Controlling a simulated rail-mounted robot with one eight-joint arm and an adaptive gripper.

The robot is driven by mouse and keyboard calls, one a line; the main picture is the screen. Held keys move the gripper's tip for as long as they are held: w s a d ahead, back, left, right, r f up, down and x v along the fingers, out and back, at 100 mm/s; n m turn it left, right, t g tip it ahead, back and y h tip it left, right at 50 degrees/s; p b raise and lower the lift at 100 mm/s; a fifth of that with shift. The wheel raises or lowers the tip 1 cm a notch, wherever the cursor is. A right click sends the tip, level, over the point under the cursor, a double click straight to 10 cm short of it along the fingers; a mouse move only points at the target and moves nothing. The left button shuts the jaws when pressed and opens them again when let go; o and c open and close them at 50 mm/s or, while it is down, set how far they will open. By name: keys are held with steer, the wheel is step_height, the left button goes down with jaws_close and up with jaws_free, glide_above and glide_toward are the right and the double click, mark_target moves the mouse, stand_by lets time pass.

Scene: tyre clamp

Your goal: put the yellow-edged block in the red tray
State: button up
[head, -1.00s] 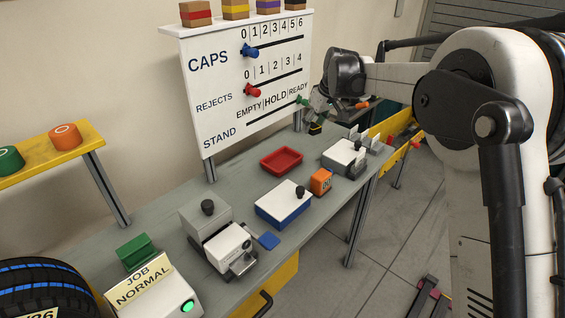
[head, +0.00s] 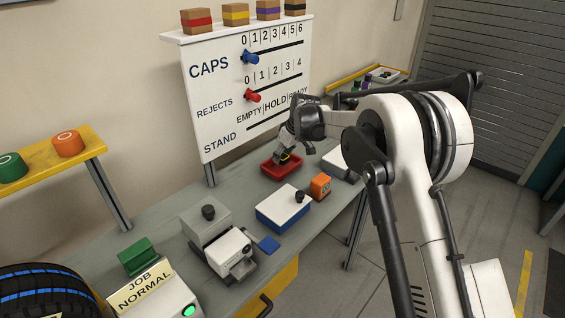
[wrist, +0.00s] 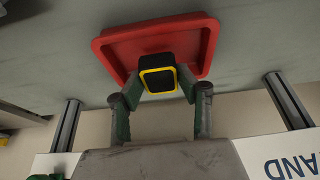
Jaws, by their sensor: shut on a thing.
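The yellow-edged block is a small black block with a yellow rim; it shows in the wrist view (wrist: 158,74) and is small in the head view (head: 284,158). My gripper (wrist: 160,88) is shut on it, with a finger at each side; it also shows in the head view (head: 285,155). The red tray (head: 270,170) is shallow and lies on the grey bench. In the wrist view the red tray (wrist: 115,45) shows behind the block. The block is over the tray; I cannot tell whether it touches the tray floor.
A white-and-blue box (head: 284,209) with a black knob and an orange block (head: 320,186) stand in front of the tray. The white sign board (head: 215,110) rises behind it. A white device (head: 340,162) stands to the right.

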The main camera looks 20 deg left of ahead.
mark_target(285, 157)
steer(key=shift+f, duration=1.5)
steer(key=shift+f, duration=0.2)
steer(key=o, duration=1.1)
steer(key=shift+o, duration=0.2)
steer(key=shift+r, duration=0.2)
steer(key=v, duration=1.2)
